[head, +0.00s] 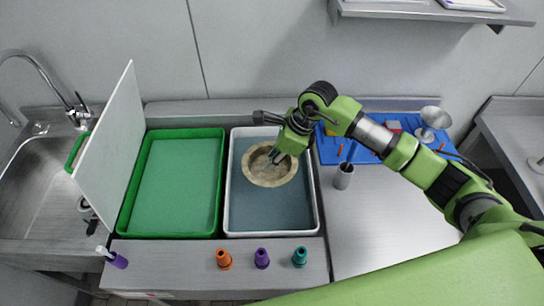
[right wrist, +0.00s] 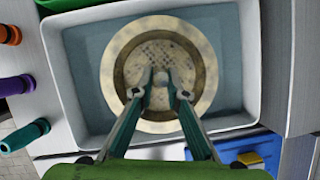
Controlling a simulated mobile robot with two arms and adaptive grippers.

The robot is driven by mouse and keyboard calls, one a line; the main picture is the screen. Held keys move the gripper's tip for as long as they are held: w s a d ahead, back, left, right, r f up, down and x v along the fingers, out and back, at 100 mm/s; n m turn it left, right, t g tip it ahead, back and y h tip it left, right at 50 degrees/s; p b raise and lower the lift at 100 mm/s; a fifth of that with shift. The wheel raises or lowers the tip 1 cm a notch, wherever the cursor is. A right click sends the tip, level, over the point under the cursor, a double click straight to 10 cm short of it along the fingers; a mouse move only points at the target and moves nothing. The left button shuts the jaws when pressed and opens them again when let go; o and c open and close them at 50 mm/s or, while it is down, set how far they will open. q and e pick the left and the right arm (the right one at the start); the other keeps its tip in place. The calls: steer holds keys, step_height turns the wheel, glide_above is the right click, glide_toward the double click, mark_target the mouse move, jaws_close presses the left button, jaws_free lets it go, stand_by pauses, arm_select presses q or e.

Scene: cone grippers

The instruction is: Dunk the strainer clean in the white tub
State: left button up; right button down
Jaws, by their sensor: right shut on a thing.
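The strainer (head: 258,176) is a round, beige, blotchy bowl with a perforated bottom. It is inside the white tub (head: 231,215), over or in the blue-grey water (head: 270,215); I cannot tell how deep it sits. My right gripper (head: 277,156) reaches down into the strainer and is shut on it. In the right wrist view the strainer (right wrist: 126,42) lies face-on, and the fingers of my right gripper (right wrist: 160,78) close around a small knob (right wrist: 160,97) at its middle. The far tub wall shows in the right wrist view. My left gripper is not in view.
A green tray (head: 220,160) stands left of the tub, with a white upright board (head: 110,145) and a sink (head: 35,190) beyond. Orange, purple and teal cones (head: 262,259) stand in front. A metal cup (head: 343,176) and blue mat (head: 330,150) are right. Bare counter lies right-front.

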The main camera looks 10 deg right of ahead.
step_height(320, 180, down, 4)
steer(key=shift+r+b, duration=0.1)
steer(key=shift+b, duration=0.8)
steer(key=shift+f+b, duration=1.65)
steer(key=shift+f, duration=1.4)
steer(key=shift+r, duration=0.1)
steer(key=shift+r+p, duration=2.95)
steer(key=shift+r, duration=2.3)
steer(key=shift+r+p, duration=0.35)
steer(key=shift+r, duration=0.45)
steer(key=shift+r, duration=0.1)
